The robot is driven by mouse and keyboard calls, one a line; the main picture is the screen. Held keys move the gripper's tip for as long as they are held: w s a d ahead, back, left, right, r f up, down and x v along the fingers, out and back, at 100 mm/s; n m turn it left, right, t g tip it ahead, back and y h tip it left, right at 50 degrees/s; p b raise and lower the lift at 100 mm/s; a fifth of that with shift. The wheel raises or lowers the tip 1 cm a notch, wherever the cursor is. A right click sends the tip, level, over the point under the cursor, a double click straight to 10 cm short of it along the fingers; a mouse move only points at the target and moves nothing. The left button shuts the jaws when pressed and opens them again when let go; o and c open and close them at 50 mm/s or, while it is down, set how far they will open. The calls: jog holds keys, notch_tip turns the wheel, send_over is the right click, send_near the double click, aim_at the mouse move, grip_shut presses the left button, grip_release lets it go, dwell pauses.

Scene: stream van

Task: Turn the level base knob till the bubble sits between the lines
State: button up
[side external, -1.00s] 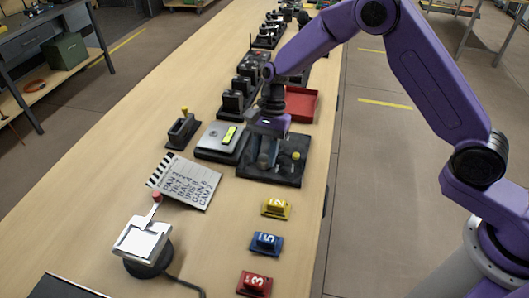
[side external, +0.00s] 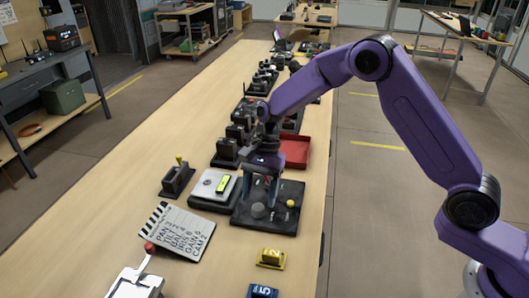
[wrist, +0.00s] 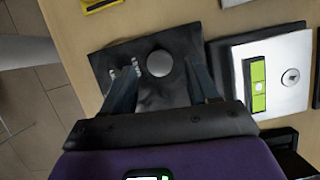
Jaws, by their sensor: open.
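The level base is a silver plate (side external: 213,187) on a dark base, with a yellow-green level vial (side external: 222,184) on top. The wrist view shows the plate (wrist: 292,54) and vial (wrist: 258,84) at right; the bubble's place between the lines is too small to tell. Beside it lies a dark board (side external: 240,216) with a round grey knob (side external: 258,211), also in the wrist view (wrist: 160,63). My gripper (wrist: 163,78) is open and empty over this board, fingers down, with the grey knob showing between them. I cannot tell its height above the knob.
A yellow-topped knob (side external: 290,204) stands on the board's right. A red tray (side external: 295,152) lies behind it. A small stand with a yellow tip (side external: 178,175) and a clapperboard (side external: 180,231) are left.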

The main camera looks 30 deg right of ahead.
jog(key=v, duration=1.5)
jog(key=shift+s, duration=0.15)
jog(key=s+d+r+n+t+h, duration=0.1)
jog(key=s+d+n+h, duration=0.2)
jog(key=s+n, duration=1.2)
jog(key=s+d+f+n+t, duration=0.1)
jog(key=s+d+n, duration=0.2)
jog(key=s, duration=0.7)
jog(key=s+d+f+n+t, duration=0.1)
jog(key=s+d+n, duration=0.3)
jog(key=s+d, duration=0.4)
jog(key=s+f, duration=0.1)
jog(key=s, duration=0.2)
jog(key=shift+n, duration=0.3)
jog(key=shift+f, duration=0.1)
